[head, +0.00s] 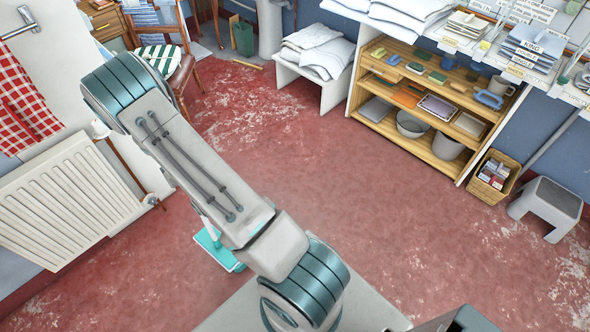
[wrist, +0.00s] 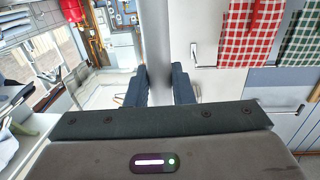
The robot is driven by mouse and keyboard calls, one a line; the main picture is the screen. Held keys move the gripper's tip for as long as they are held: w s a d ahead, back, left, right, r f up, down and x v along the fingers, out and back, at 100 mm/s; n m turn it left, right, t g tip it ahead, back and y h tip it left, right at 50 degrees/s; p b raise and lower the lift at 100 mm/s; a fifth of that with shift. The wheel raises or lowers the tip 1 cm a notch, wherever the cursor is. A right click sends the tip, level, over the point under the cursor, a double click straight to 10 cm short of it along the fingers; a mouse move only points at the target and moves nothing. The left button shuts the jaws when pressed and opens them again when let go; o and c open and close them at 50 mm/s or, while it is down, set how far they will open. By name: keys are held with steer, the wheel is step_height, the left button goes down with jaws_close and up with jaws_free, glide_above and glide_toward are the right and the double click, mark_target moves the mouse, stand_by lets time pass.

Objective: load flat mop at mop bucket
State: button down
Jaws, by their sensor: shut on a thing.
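In the wrist view my gripper (wrist: 159,88) has its two dark fingers shut on a pale grey upright pole (wrist: 156,40), which looks like the flat mop's handle. The pole runs up out of the picture. In the head view a flat turquoise piece (head: 212,248), which looks like the mop's head, shows low near the red floor, left of my arm. A pale stick meets it from above. My arm hides part of it and hides my gripper in that view. I cannot make out a mop bucket for certain in either view.
A white radiator (head: 70,200) stands on the left, with a thin brown stick leaning beside it. A chair (head: 170,60) is at the back left. A wooden shelf (head: 430,100), a basket (head: 493,177) and a grey step stool (head: 547,205) line the back right. The middle floor is clear.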

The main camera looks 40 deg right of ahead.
steer(key=s+d+f+m+g+h+b, duration=0.1)
steer(key=d+f+m+g+h+b, duration=0.3)
steer(key=d+b, duration=0.45)
steer(key=s+d+f+m+g+h+b, duration=0.2)
steer(key=d+f+m+h+b, duration=0.2)
steer(key=d+m+h+b, duration=0.35)
steer(key=s+d+f+m+g+h+b, duration=0.1)
steer(key=s+d+f+m+g+b, duration=0.3)
steer(key=f+b, duration=0.5)
steer(key=s+d+f+m+g+h+b, duration=0.2)
steer(key=s+d+f+m+g+b, duration=0.2)
steer(key=b, duration=1)
steer(key=s+d+f+g, duration=0.2)
steer(key=s+d+f, duration=0.2)
steer(key=shift+s+d+f, duration=0.15)
steer(key=shift+s+f, duration=0.05)
steer(key=shift+f, duration=0.6)
step_height(320, 180, up, 7)
steer(key=p, duration=0.6)
steer(key=shift+r, duration=0.1)
stand_by(0.9)
